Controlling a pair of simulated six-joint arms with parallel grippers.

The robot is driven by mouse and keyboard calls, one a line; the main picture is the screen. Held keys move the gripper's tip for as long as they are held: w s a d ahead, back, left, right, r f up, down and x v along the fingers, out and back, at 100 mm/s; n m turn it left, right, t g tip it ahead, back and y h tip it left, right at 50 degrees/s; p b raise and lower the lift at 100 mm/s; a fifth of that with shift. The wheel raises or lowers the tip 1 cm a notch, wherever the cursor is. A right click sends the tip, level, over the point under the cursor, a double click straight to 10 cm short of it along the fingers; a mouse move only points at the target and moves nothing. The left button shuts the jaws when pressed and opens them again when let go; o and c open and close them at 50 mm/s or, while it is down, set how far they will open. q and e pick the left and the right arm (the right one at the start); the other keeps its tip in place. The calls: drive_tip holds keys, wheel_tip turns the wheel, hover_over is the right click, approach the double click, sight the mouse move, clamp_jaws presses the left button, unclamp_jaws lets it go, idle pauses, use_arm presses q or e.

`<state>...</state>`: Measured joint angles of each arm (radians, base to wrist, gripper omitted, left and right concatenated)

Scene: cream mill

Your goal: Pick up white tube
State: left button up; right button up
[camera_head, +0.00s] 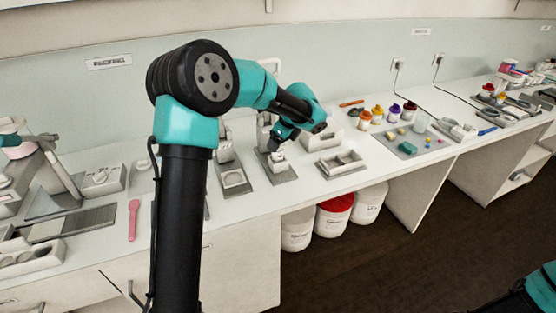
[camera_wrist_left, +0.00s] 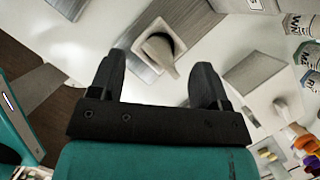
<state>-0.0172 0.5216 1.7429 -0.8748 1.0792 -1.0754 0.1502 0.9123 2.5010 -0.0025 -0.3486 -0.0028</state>
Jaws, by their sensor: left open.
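A pale, tube-like piece (camera_wrist_left: 168,62), likely the white tube, leans out of a square white holder (camera_wrist_left: 143,46) on a grey plate in the left wrist view. In the head view a small white piece (camera_head: 277,158) shows just below my left gripper (camera_head: 284,140); it is too small to tell its shape. In the left wrist view my left gripper (camera_wrist_left: 161,72) is open, with its two black fingers on either side of the tube-like piece. I cannot tell whether either finger touches it. My right gripper is not in view.
A pink spatula (camera_head: 133,219) lies on the white counter, left of my arm. A white tray (camera_head: 340,163) and jars with coloured lids (camera_head: 365,119) stand to the right. White tubs, one with a red lid (camera_head: 338,203), stand below the counter.

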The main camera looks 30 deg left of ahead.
use_arm(q)
drive_tip(key=shift+w+x, duration=0.2)
drive_tip(key=shift+x, duration=2.1)
drive_tip(key=shift+d, duration=0.1)
drive_tip(key=shift+c, duration=0.4)
drive_tip(key=c, duration=1)
wheel_tip(320, 180, up, 10)
